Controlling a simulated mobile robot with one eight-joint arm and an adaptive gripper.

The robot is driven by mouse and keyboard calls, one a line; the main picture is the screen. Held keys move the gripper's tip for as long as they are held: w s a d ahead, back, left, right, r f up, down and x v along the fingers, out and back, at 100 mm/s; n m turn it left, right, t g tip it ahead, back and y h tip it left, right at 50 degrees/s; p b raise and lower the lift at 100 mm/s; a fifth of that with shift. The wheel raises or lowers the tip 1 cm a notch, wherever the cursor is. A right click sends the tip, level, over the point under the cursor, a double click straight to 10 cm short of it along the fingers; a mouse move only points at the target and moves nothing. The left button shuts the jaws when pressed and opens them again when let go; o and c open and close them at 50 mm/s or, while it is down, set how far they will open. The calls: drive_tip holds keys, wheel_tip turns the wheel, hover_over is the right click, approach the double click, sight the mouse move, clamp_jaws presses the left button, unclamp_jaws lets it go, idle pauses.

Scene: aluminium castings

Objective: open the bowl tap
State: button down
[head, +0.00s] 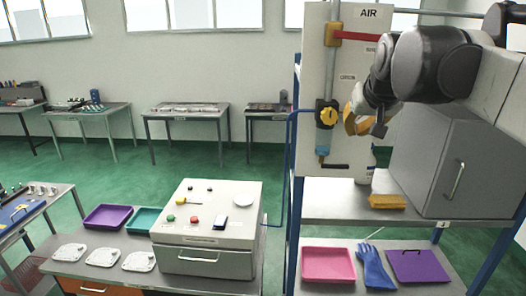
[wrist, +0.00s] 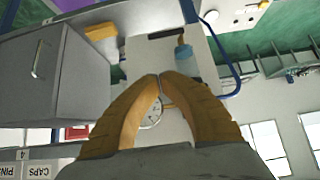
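The white AIR panel (head: 345,80) carries a filter unit with a yellow knob (head: 326,113) and a pale blue bowl (head: 325,141). Under the bowl is a small brass tap (head: 322,153) with a black lever (head: 336,166) lying sideways, pointing right. In the wrist view the bowl (wrist: 187,53) and the black lever (wrist: 166,34) show beyond my fingers. My gripper (head: 355,112) is to the right of the filter unit, above the tap's height, and apart from the tap. In the wrist view its orange fingertips (wrist: 160,77) meet with nothing between them. A round gauge (wrist: 151,113) shows behind the fingers.
A grey cabinet (head: 440,160) stands right of the panel on the upper shelf. A yellow block (head: 387,201) lies on that shelf below my gripper. A red lever (head: 360,37) sticks out higher on the panel. A blue hose (head: 289,150) runs down left of the panel.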

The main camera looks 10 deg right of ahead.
drive_tip(key=p, duration=0.1)
hover_over(343, 165)
wheel_tip(343, 165, down, 7)
drive_tip(key=shift+w+d+r, duration=0.1)
wheel_tip(343, 165, down, 3)
drive_tip(key=shift+r+p, duration=0.1)
drive_tip(key=shift+p, duration=0.25)
drive_tip(key=shift+f, duration=0.75)
